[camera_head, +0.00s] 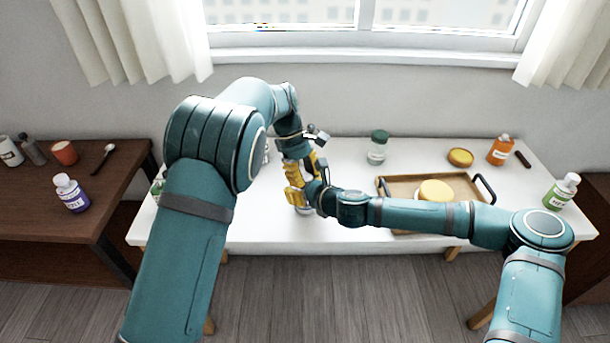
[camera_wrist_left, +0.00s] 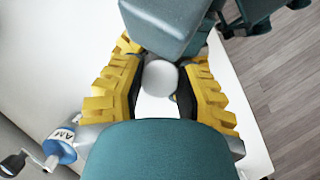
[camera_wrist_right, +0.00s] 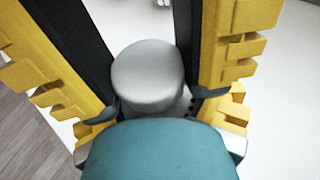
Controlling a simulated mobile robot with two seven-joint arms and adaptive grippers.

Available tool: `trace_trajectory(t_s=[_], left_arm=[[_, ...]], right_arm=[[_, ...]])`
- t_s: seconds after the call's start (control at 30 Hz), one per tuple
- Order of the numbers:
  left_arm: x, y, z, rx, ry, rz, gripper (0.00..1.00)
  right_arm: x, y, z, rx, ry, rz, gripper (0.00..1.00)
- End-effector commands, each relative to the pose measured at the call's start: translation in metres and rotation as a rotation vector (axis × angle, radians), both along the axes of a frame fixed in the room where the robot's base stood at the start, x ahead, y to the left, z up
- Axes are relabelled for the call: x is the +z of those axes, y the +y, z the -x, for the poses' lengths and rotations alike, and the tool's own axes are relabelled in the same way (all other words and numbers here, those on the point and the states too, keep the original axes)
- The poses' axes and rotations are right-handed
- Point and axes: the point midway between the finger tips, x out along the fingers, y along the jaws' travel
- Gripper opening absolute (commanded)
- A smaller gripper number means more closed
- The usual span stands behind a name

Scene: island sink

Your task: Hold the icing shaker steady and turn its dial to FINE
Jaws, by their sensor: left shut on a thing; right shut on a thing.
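The icing shaker shows as a smooth grey rounded top in the left wrist view (camera_wrist_left: 160,77) and as a grey cylinder in the right wrist view (camera_wrist_right: 148,75). In the head view it is mostly hidden behind yellow fingers above the white table (camera_head: 260,218). My left gripper (camera_head: 296,182) comes down from above and is shut on the shaker. My right gripper (camera_wrist_right: 147,62) comes in from the right, close against the left one, and is also shut on the shaker. The dial's markings, including FINE, cannot be read in any view.
On the white table, a brown tray (camera_head: 398,187) holds a yellow round thing (camera_head: 436,191). A green-lidded jar (camera_head: 377,147), a yellow round dish (camera_head: 460,157), an orange bottle (camera_head: 500,150) and a green bottle (camera_head: 561,190) stand around it. A purple bottle (camera_head: 70,193) is on the dark table.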

Motion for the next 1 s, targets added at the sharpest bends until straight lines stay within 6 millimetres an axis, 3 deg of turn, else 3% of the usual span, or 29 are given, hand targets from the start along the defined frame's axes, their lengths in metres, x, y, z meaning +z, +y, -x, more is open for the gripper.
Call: trace_trajectory(t_s=[0.07, 0.1, 0.17, 0.57, 1.0], left_arm=[[-0.001, -0.001, 0.001, -0.001, 0.003, 0.000, 0.00], [-0.001, -0.001, 0.001, -0.001, 0.003, 0.000, 0.50], [-0.001, 0.000, 0.001, -0.002, 0.003, 0.000, 0.69], [0.004, 0.001, -0.001, -0.001, 0.000, 0.000, 0.69], [0.079, 0.024, -0.023, -0.001, -0.003, 0.001, 0.69]], right_arm=[[0.000, 0.000, 0.000, 0.000, 0.000, 0.000, 0.14], [0.000, 0.000, 0.000, 0.000, 0.000, 0.000, 0.14], [0.000, 0.000, 0.000, 0.000, 0.000, 0.000, 0.14], [0.000, 0.000, 0.000, 0.000, 0.000, 0.000, 0.14], [0.000, 0.000, 0.000, 0.000, 0.000, 0.000, 0.14]])
